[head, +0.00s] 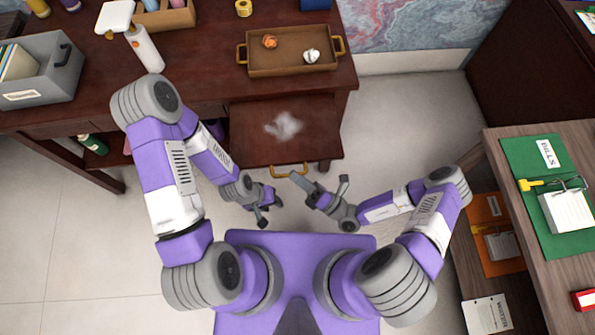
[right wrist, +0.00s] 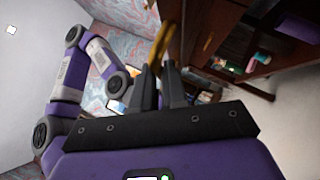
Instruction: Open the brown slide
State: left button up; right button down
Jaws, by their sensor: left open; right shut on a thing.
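The brown slide (head: 250,147) is a dark wooden board pulled out from the front of the desk, with a whitish blurry patch on its top. Its yellow handle (head: 288,171) is on the front edge and also shows in the right wrist view (right wrist: 163,44), running down between the finger tips. My right gripper (head: 298,179) is at the right end of the handle and shut on it. My left gripper (head: 270,207) is open and empty, below and left of the handle, apart from it.
On the dark desk (head: 190,92) are a brown tray (head: 290,66) with two crumpled balls, a grey file bin (head: 45,75) and a white lamp-like object (head: 146,50). A wooden shelf (head: 560,180) with clipboards stands at right. Pale floor lies between.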

jog(key=c, duration=1.2)
grip_release()
jog(key=shift+o, duration=0.2)
jog(key=shift+d, duration=0.15)
jog(key=v, duration=0.7)
jog(key=shift+d, duration=0.15)
jog(key=shift+s, duration=0.15)
